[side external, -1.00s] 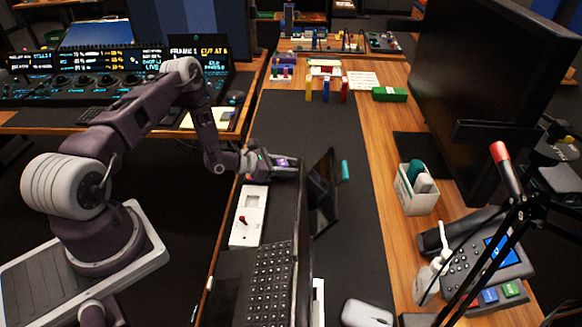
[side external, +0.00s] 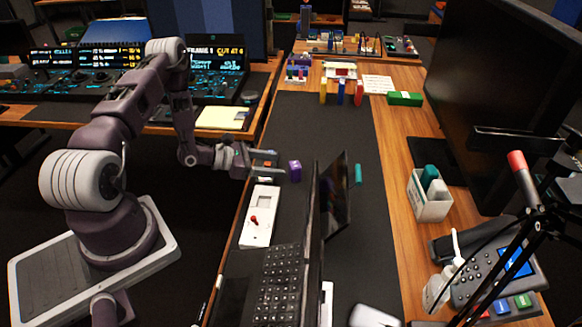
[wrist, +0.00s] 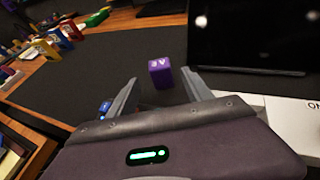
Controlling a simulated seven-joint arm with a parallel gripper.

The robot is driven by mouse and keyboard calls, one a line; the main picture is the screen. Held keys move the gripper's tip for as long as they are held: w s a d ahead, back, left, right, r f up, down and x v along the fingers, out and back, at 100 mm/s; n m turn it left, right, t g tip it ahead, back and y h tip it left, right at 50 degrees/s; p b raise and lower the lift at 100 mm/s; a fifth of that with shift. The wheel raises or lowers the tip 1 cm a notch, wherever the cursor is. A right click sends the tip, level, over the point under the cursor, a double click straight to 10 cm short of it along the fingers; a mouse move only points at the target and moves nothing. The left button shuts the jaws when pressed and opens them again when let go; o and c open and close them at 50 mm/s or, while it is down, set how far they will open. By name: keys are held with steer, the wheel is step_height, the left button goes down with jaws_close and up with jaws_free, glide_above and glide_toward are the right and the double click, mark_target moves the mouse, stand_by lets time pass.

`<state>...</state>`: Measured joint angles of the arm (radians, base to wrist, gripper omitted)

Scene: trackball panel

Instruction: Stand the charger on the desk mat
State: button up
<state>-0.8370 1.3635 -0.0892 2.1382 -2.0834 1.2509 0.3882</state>
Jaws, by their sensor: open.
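The charger, seen as a small purple block (side external: 295,170), stands upright on the dark desk mat (side external: 345,235), left of the tablet-like screen. In the wrist view the purple block (wrist: 160,72) has pale marks on its top and rests on the mat. My gripper (side external: 274,164) is open and empty, just left of the block in the side view. In the wrist view its fingers (wrist: 160,80) are spread, with the block beyond and between their tips. A gap shows between the gripper and the block in the side view.
Several coloured blocks (side external: 342,92) stand at the back. The mat behind the block is clear.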

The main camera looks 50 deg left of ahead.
steer(key=d+r+m+g+h, duration=0.25)
steer(key=d+r+m, duration=0.4)
steer(key=r, duration=0.35)
steer(key=d+r+m+g+h, duration=0.2)
steer(key=d+r+m+h, duration=0.25)
steer(key=d+r, duration=0.4)
steer(key=s+d+r+m+g+y, duration=0.2)
steer(key=s+d+r+m+g, duration=0.4)
steer(key=s+d+r+m, duration=0.4)
steer(key=s+a+r+m+t+y, duration=0.2)
steer(key=s+m+y, duration=0.3)
steer(key=s, duration=0.3)
steer(key=s+a+r+m+t+y, duration=0.1)
steer(key=s+a+r+m+y, duration=0.2)
steer(key=s+m+y, duration=0.2)
steer(key=s, duration=0.3)
steer(key=shift+s+a+r+t, duration=0.25)
steer(key=shift+s+a+t, duration=0.05)
steer(key=shift+a+t, duration=0.05)
